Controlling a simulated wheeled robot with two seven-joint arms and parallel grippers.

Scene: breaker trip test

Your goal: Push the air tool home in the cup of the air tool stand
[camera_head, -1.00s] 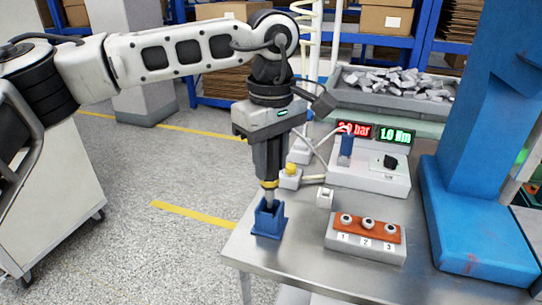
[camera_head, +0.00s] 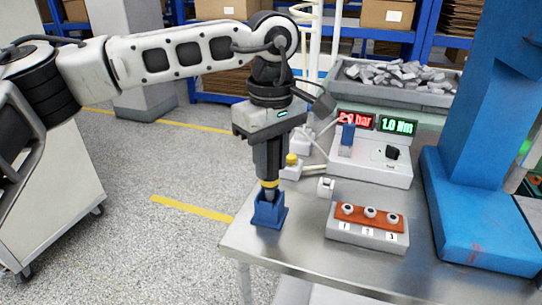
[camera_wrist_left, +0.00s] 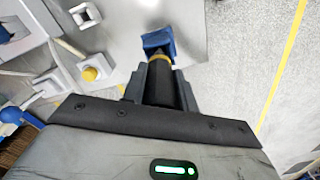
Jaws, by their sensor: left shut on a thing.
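The air tool shows as a dark body with a yellow ring (camera_head: 269,184) near its lower end. It points down into the blue air tool stand (camera_head: 268,212) at the near left edge of the table. My left gripper (camera_head: 269,168) is shut on the tool above the stand. The ring is just above the cup's rim, and the tool's tip is hidden inside the cup. In the left wrist view the dark tool body (camera_wrist_left: 162,88) lies between my fingers, with the blue stand (camera_wrist_left: 158,41) beyond it. My right gripper is not in view.
A test console (camera_head: 370,165) with red and green displays stands behind. A block with several numbered studs (camera_head: 367,225) lies right of the stand. A small white block (camera_head: 325,187) and a yellow-topped fitting (camera_head: 291,160) are near. A large blue column (camera_head: 475,160) stands at right.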

